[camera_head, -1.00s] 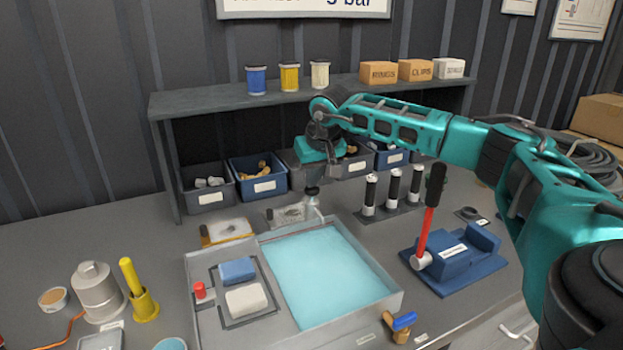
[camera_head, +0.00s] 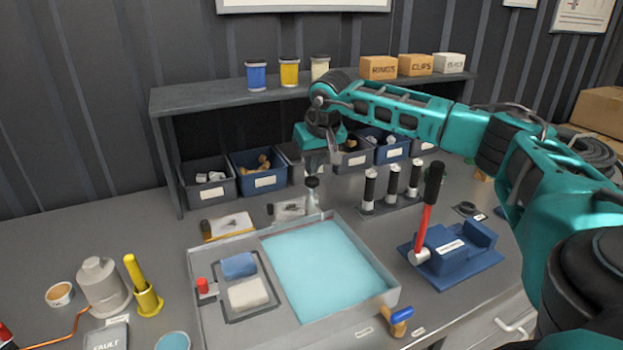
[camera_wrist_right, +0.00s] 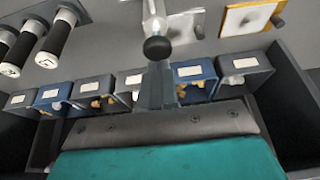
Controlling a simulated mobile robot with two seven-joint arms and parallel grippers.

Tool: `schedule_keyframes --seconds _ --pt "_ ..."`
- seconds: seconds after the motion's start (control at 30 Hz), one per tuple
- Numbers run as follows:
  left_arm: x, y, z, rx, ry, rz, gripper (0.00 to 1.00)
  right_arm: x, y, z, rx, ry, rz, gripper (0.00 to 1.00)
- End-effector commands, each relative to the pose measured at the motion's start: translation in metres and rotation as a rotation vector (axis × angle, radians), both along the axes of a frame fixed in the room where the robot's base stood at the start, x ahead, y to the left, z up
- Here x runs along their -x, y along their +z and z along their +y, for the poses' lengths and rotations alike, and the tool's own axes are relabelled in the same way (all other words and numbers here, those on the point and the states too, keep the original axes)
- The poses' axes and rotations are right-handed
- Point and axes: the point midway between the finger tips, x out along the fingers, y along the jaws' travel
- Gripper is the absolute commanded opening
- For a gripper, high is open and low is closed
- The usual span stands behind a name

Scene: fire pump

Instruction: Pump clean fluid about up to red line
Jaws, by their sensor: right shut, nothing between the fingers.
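The pump (camera_head: 312,192) is a slim pale spout with a dark round knob, standing upright at the back edge of the grey tray (camera_head: 224,251). Light blue fluid (camera_head: 325,265) fills the tray's right section. In the right wrist view the dark knob (camera_wrist_right: 158,47) shows just beyond the shut fingertips (camera_wrist_right: 156,70). My left gripper is not in view.
Bins (camera_head: 257,172) of small parts stand under the shelf (camera_head: 215,97) behind my gripper. Black cylinders (camera_head: 392,183) stand to the right of the pump. A sponge pair (camera_head: 240,267) lies in the tray's left section.

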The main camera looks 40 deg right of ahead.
Motion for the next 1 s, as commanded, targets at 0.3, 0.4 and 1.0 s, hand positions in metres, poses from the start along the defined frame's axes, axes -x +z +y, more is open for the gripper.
schedule_keyframes --seconds 0.3,0.4,1.0 --pt "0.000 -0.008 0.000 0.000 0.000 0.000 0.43 0.000 -0.014 0.000 0.000 0.000 0.000 0.00" --pt "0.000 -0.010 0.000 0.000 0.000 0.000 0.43 0.000 -0.018 0.000 0.001 0.000 0.001 0.00" --pt "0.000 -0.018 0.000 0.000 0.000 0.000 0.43 0.001 -0.036 0.001 -0.001 0.000 0.005 0.00"
